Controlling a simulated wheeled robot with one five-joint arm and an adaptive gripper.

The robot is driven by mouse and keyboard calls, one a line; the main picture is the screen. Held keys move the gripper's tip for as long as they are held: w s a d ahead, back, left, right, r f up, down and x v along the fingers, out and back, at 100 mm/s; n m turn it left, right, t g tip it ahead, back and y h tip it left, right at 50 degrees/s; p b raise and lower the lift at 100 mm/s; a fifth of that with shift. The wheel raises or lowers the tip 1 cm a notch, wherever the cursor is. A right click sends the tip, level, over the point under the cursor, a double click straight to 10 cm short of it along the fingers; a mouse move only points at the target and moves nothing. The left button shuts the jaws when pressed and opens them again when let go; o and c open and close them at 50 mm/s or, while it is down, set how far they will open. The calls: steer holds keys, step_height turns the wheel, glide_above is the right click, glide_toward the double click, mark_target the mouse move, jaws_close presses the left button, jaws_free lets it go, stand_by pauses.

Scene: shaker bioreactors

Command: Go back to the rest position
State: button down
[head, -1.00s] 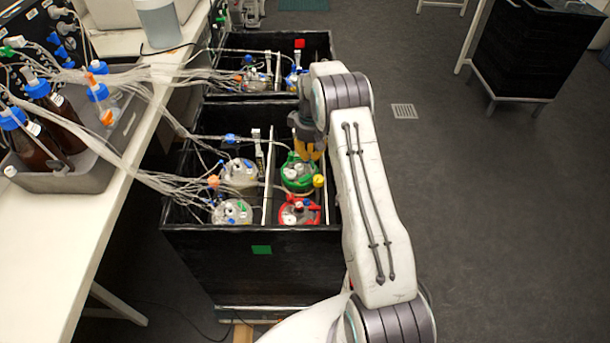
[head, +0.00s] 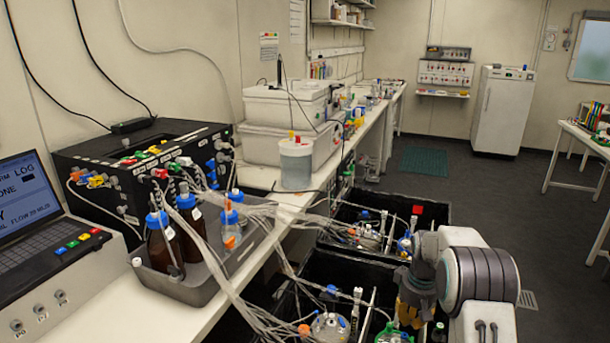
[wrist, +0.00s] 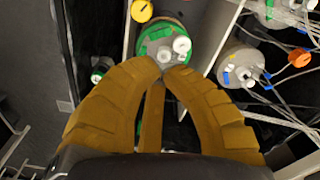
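My gripper (wrist: 164,70) has yellow-brown fingers whose tips come together in the wrist view, with no object visible between them. It hangs above the right side of the near black box (head: 335,262) in the head view, where the gripper (head: 412,318) also shows. A vessel with a green ring (wrist: 151,48) lies just beyond the fingertips in the wrist view. The fingers cover part of it, and I cannot tell whether they touch it.
A white-lidded vessel (wrist: 240,68) with tubes stands beside the green one. A second black box (head: 440,212) is behind. The bench (head: 215,300) at left carries a grey tray (head: 178,290) with brown bottles. Tubes run from the bench into the boxes. Open floor lies at right.

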steer(key=s+a+r+t, duration=0.1)
steer(key=s+a+r, duration=0.2)
steer(key=s+r, duration=0.45)
steer(key=s+a+r+t, duration=0.1)
steer(key=s+a+r, duration=0.2)
steer(key=s+r, duration=0.4)
steer(key=s+a+r, duration=0.1)
steer(key=s+a, duration=0.1)
steer(key=s, duration=0.7)
steer(key=s+a+r+m+t, duration=0.1)
steer(key=s+a, duration=0.1)
steer(key=s, duration=0.7)
steer(key=shift+s+r, duration=0.3)
steer(key=shift+s, duration=0.1)
steer(key=shift+w, duration=0.15)
